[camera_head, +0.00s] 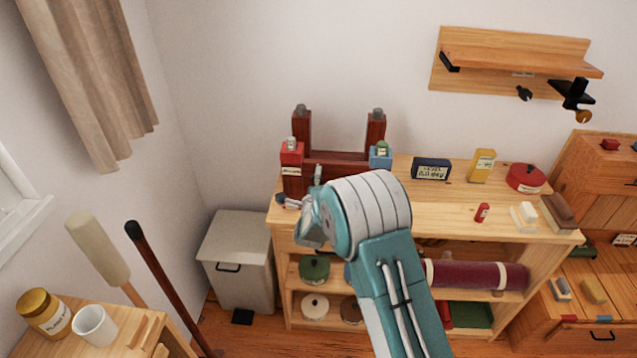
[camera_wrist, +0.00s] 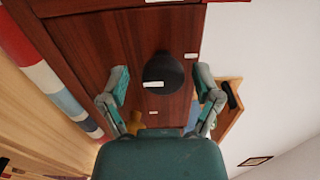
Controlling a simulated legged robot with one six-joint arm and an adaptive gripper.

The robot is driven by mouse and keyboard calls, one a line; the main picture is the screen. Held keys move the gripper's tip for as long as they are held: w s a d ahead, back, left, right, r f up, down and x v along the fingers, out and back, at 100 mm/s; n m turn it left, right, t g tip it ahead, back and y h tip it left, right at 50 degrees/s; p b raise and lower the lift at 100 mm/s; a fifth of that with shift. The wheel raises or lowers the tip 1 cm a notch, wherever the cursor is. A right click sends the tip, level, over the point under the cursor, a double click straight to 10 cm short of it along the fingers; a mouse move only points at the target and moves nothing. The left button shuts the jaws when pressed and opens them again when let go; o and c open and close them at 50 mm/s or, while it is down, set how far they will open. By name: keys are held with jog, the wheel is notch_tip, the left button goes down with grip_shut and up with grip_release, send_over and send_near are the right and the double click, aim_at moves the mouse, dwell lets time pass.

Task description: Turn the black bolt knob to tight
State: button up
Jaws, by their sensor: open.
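The black bolt knob (camera_wrist: 163,70) shows in the wrist view as a round dark knob with a white mark on it. It sits on a reddish-brown wooden face (camera_wrist: 95,45) that bears small white labels, too small to read. My gripper (camera_wrist: 162,84) is open, with one finger on each side of the knob. No contact with the knob shows. In the head view my gripper (camera_head: 299,192) is at the left front of the workbench, by the dark red timber frame (camera_head: 335,158). I cannot make out the knob in that view.
The workbench (camera_head: 420,205) carries a red block (camera_head: 291,155), a blue block (camera_head: 380,160), a dark meter (camera_head: 431,168), a yellow box (camera_head: 481,165) and a red round tin (camera_head: 526,178). A grey bin (camera_head: 238,255) stands to the left. A wall shelf (camera_head: 520,58) hangs above right.

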jog(key=s, duration=1.2)
jog(key=shift+a, duration=0.2)
jog(key=shift+w, duration=0.1)
jog(key=s+d+r+n+g+y, duration=0.25)
jog(key=s+d+r+n, duration=0.2)
jog(key=r, duration=0.35)
jog(key=s+d+r+n+g+y, duration=0.1)
jog(key=s+d+r+n+g, duration=0.3)
jog(key=r, duration=0.3)
jog(key=s+d+r+n+g+h, duration=0.1)
jog(key=s+d+n+g, duration=0.2)
jog(key=s, duration=0.9)
jog(key=s+d+r+n+g+h, duration=0.2)
jog(key=s+d+n, duration=0.5)
jog(key=s, duration=0.5)
jog(key=shift+s+d+g, duration=0.35)
jog(key=shift+d+g, duration=0.1)
jog(key=shift+d, duration=0.35)
